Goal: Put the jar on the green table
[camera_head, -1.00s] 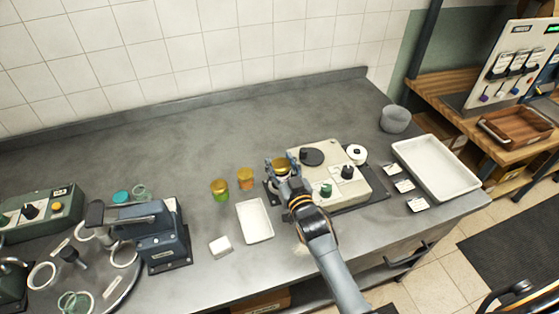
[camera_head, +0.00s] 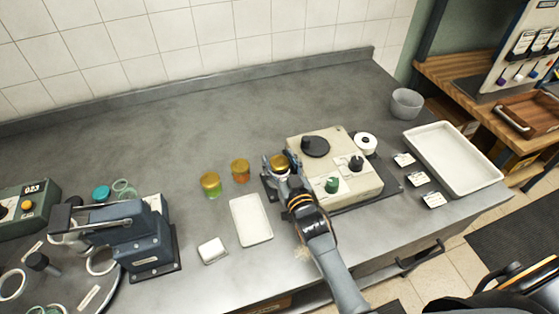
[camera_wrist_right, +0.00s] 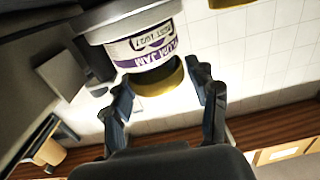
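A jar with a gold lid (camera_head: 279,161) stands on the grey counter (camera_head: 150,125), at the left side of a cream device. In the right wrist view its upside-down label (camera_wrist_right: 145,48) reads plum jam. My right gripper (camera_head: 277,172) is at this jar. In the right wrist view its fingers (camera_wrist_right: 160,82) are apart, one on each side of the gold lid. I cannot tell whether they press on it. Two other gold-lidded jars stand to the left, one green (camera_head: 211,185) and one orange (camera_head: 240,171). My left gripper is not in view. I see no green table.
The cream device (camera_head: 335,165) with knobs is right of the jar. A white tray (camera_head: 251,220) and a small white block (camera_head: 212,250) lie to the left, near a blue press (camera_head: 145,235). A large white tray (camera_head: 455,158) and grey bowl (camera_head: 406,103) are at right. The back counter is clear.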

